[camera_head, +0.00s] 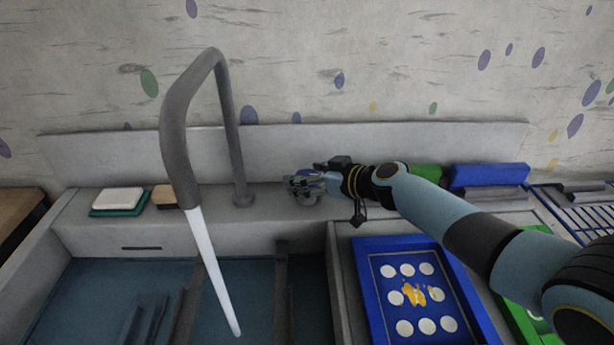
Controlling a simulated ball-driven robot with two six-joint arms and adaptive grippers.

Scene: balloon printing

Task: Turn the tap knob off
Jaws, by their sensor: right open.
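The grey tap (178,115) rises from the ledge behind the sink and bends toward me. A white stream of water (213,270) runs from its spout down into the sink. The tap knob (308,200) is a small bluish-grey round shape on the ledge, right of the tap's base, and is mostly hidden by my right gripper. My right gripper (300,186) is open at the knob, its fingers over or around it; I cannot tell whether they touch it. My right arm reaches in from the right. My left gripper is not in view.
The sink basin (85,285) lies below the tap. A blue tray (373,300) with white circles and an orange mark sits right of it, under my arm. Sponges (119,198) lie on the ledge at left. A blue block (488,175) and a rack (590,215) are at right.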

